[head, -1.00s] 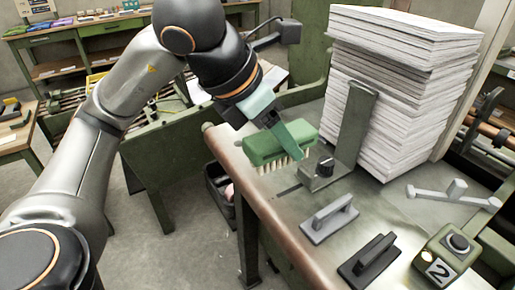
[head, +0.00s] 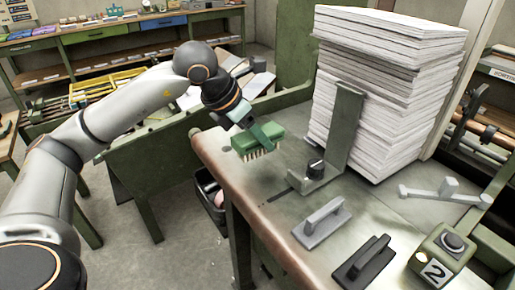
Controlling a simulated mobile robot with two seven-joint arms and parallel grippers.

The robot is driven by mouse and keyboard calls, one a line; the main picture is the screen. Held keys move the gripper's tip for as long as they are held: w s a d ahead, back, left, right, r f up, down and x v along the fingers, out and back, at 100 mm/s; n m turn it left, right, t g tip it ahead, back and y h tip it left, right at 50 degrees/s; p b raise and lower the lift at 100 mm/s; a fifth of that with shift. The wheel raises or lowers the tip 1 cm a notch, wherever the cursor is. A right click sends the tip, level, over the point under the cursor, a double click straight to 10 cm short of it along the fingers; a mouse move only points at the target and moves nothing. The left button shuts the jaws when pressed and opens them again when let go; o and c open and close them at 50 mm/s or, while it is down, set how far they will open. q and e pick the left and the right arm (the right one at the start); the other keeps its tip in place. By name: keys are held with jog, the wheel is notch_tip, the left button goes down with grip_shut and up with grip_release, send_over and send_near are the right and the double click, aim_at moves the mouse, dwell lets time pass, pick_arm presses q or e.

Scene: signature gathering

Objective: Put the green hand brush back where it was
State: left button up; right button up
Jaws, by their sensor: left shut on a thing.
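The green hand brush (head: 246,144) has a green block and pale bristles pointing down. It is at the left edge of the metal-topped table (head: 372,222), left of the paper stack. My left gripper (head: 262,132) is shut on the brush from above, with its fingers partly hiding the block. I cannot tell whether the bristles touch the table top. My right gripper is not in view.
A tall paper stack (head: 385,90) stands behind a green upright stop (head: 345,130). A grey handled block (head: 322,222), a black handled block (head: 364,262) and a green button box (head: 442,250) sit in front. A dark bin (head: 212,200) is below the table edge.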

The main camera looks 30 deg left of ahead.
aim_at(258, 149)
pick_arm(q)
jog(key=shift+w+a+f, duration=0.15)
jog(key=shift+w+f, duration=0.1)
jog(key=shift+f, duration=0.1)
notch_tip(258, 149, down, 2)
jog(key=shift+w+a+f, duration=0.1)
jog(key=shift+a+f, duration=0.05)
jog(key=shift+f, duration=0.55)
jog(key=shift+f+b, duration=0.25)
jog(key=shift+b, duration=0.1)
jog(key=o, duration=1.3)
jog(key=shift+r, duration=0.1)
